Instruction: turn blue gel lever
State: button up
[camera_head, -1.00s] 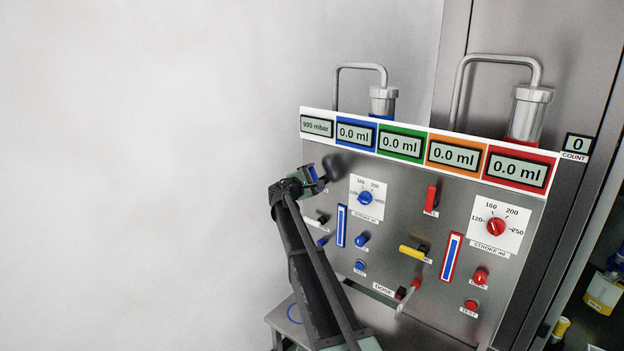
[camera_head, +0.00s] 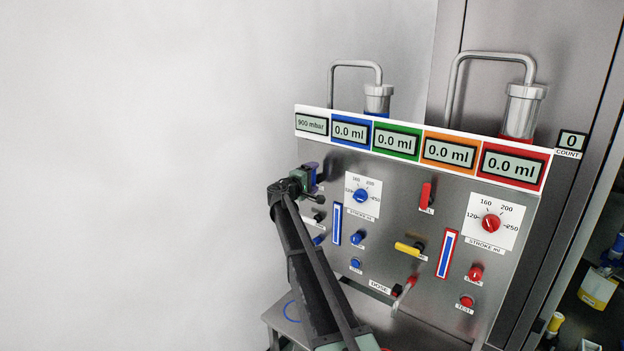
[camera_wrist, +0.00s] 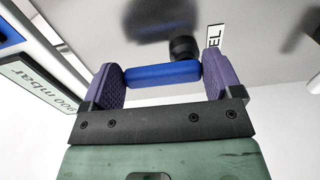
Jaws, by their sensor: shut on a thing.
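The blue gel lever (camera_wrist: 162,74) is a blue bar on a dark round knob, with a label ending in "EL" beside it in the wrist view. My gripper (camera_wrist: 164,80) has its two purple fingers at the two ends of the blue bar and is shut on it. In the wrist view the bar lies nearly crosswise between the fingers. In the head view my gripper (camera_head: 312,174) is at the upper left of the metal panel, and the lever is mostly hidden behind it.
The panel (camera_head: 400,230) carries a blue dial (camera_head: 361,196), a red dial (camera_head: 491,223), a red lever (camera_head: 426,194) and a yellow lever (camera_head: 408,248). Displays run along its top, including a 900 mbar display (camera_head: 312,124). Free space lies left of the panel.

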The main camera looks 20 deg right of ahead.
jog(key=o, duration=0.7)
jog(key=shift+o, duration=0.2)
jog(key=shift+a, duration=0.1)
jog(key=v, duration=1)
jog(key=shift+s+a, duration=0.15)
jog(key=shift+a, duration=0.15)
jog(key=s+a+f+m+g+y+b, duration=0.1)
jog(key=s+a+f+m+g+y, duration=0.15)
jog(key=s+f, duration=0.55)
jog(key=s+a+f+m+g+y+b, duration=0.1)
jog(key=s+f+m+g+y+b, duration=0.2)
jog(key=s+f, duration=0.5)
jog(key=s+a+f+g+y+b, duration=0.1)
jog(key=s+a+f+y+b, duration=0.1)
jog(key=s, duration=0.6)
jog(key=s+a+f+y+b, duration=0.2)
jog(key=s+a+f+y, duration=0.3)
jog(key=s+a, duration=0.3)
jog(key=s+a+f+g+y+b, duration=0.1)
jog(key=s+a+f+y+b, duration=0.1)
jog(key=s, duration=0.8)
jog(key=a+f+y, duration=0.1)
jog(key=a+f, duration=0.1)
jog(key=a, duration=0.1)
jog(key=shift+f+g, duration=0.35)
jog(key=shift+f, duration=0.05)
